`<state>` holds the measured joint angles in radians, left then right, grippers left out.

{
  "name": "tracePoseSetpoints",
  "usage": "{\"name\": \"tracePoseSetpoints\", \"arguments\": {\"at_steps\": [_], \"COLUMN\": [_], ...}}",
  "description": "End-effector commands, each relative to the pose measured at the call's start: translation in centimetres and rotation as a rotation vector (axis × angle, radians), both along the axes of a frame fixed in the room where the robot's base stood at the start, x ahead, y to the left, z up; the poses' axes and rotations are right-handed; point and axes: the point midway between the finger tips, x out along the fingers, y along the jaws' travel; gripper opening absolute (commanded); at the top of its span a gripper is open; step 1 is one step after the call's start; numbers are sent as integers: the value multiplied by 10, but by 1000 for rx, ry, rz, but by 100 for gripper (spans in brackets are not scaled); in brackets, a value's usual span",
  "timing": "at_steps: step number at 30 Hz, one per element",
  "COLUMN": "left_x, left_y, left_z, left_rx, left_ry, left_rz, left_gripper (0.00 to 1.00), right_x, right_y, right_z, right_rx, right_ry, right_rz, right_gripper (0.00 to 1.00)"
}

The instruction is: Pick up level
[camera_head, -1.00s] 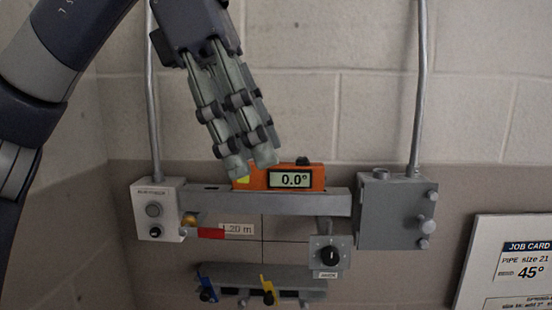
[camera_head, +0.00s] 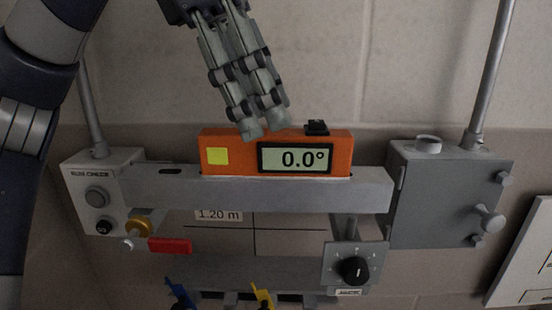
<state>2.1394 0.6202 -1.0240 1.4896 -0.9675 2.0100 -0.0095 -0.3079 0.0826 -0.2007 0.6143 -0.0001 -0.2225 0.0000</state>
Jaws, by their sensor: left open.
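The level (camera_head: 228,166) is an orange box with a yellow square, a display reading 0.0° and a small black part on top. It sits upright on the grey metal beam (camera_head: 260,192). My left gripper (camera_head: 264,131) is open and points down at the level's top edge, left of the black part. Its fingertips overlap the top edge in the picture; I cannot tell whether they touch it. My right gripper is out of view.
A grey control box (camera_head: 103,200) stands left of the beam and a larger grey box (camera_head: 440,200) right of it. Below are a dial box (camera_head: 355,266), a red block (camera_head: 170,246) and blue and yellow clamps. A white card (camera_head: 525,255) is at right.

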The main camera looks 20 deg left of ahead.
Motion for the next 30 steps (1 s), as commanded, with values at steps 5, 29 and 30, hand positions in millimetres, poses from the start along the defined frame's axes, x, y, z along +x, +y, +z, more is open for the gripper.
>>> {"name": "tracePoseSetpoints", "arguments": {"at_steps": [5,29,30], "left_x": [2,7,7], "left_y": [-3,-16,-16], "left_z": [-12,-52,-52], "left_rx": [0,-3,-3], "left_ry": [3,-1,-1], "left_rz": [-1,2,2], "left_gripper": [48,8,0], "right_x": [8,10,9], "right_y": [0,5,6], "right_z": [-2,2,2], "right_rx": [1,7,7], "right_ry": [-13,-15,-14], "right_rz": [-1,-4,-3], "right_gripper": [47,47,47]}}
